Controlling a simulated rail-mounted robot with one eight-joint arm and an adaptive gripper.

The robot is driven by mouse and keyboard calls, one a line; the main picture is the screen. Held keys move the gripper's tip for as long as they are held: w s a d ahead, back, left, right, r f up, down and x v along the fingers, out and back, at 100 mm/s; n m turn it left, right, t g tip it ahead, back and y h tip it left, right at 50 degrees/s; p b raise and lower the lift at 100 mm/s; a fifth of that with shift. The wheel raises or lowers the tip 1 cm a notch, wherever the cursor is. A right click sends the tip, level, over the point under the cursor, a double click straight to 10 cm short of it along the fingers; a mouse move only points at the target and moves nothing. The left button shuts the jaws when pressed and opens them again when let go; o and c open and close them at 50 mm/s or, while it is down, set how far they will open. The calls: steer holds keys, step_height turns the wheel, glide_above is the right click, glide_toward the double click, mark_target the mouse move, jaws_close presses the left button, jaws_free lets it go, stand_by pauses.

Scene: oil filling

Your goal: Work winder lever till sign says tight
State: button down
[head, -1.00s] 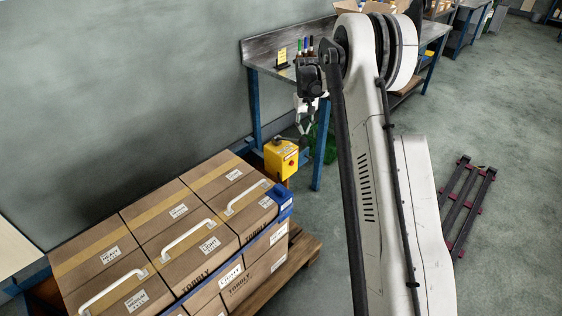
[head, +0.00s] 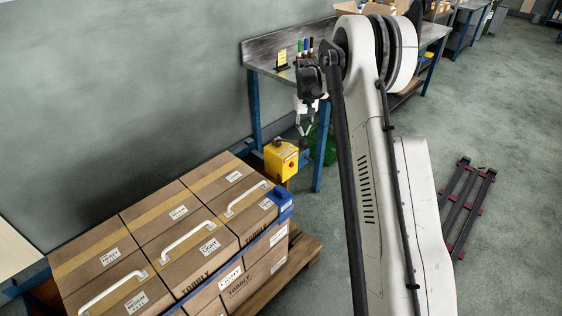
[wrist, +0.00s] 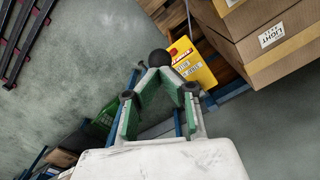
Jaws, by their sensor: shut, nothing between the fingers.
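The yellow winder box (head: 281,159) with a red button stands low beside the box stack in the head view; it also shows in the wrist view (wrist: 191,64). A round black knob (wrist: 160,57), apparently the lever's end, shows just beyond my fingertips in the wrist view. I cannot tell whether they touch. My gripper (head: 304,130) hangs above and right of the winder in the head view. Its fingers (wrist: 158,74) converge and are shut, with nothing held. A small yellow card (head: 282,57) on a black stand sits on the bench; its words are too small to read.
Strapped cartons (head: 180,230) with white handles are stacked on a wooden pallet (head: 300,258) at the lower left. The workbench (head: 270,50) stands behind my gripper, with a green object (wrist: 106,117) below it. A dark rack (head: 467,207) lies on the floor right.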

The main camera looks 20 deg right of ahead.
steer(key=shift+s+f+b, duration=0.85)
steer(key=shift+f+b, duration=2.65)
steer(key=shift+f, duration=1.6)
steer(key=shift+w+r+p, duration=0.3)
steer(key=shift+r+p, duration=0.55)
steer(key=shift+r, duration=1.35)
steer(key=shift+w+r+p, duration=0.3)
steer(key=shift+r+p, duration=0.6)
steer(key=shift+r, duration=1.35)
steer(key=shift+w+r+p, duration=0.3)
steer(key=shift+r+p, duration=0.55)
steer(key=shift+r, duration=1.35)
